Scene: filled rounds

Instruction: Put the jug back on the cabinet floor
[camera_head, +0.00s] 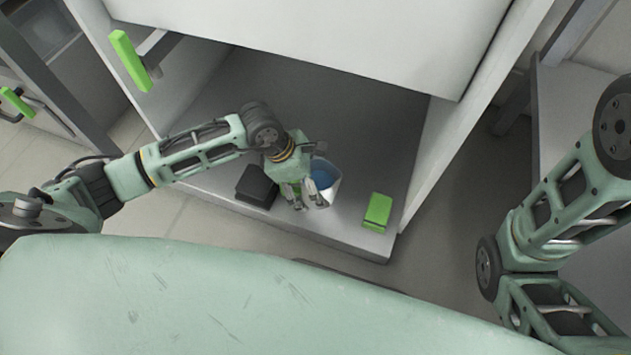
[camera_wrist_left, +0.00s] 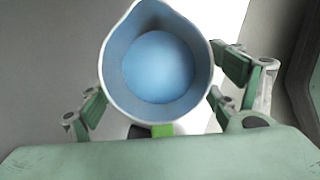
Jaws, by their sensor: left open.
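The jug (camera_head: 326,180) is white outside with a blue inside. It stands on the grey cabinet floor (camera_head: 340,222) near the front edge. In the left wrist view the jug (camera_wrist_left: 158,62) is seen from above, its round opening facing the camera, with a finger on each side. My left gripper (camera_head: 306,196) is open, its fingers at the jug's near side. Whether a finger touches the jug is hard to tell. The wrist body hides part of the jug in the head view. My right arm is at the right edge of the head view, its gripper out of frame.
A black block (camera_head: 257,186) lies left of the left gripper on the cabinet floor. A green block (camera_head: 377,212) lies to the right near the front edge. The cabinet floor behind the jug looks clear.

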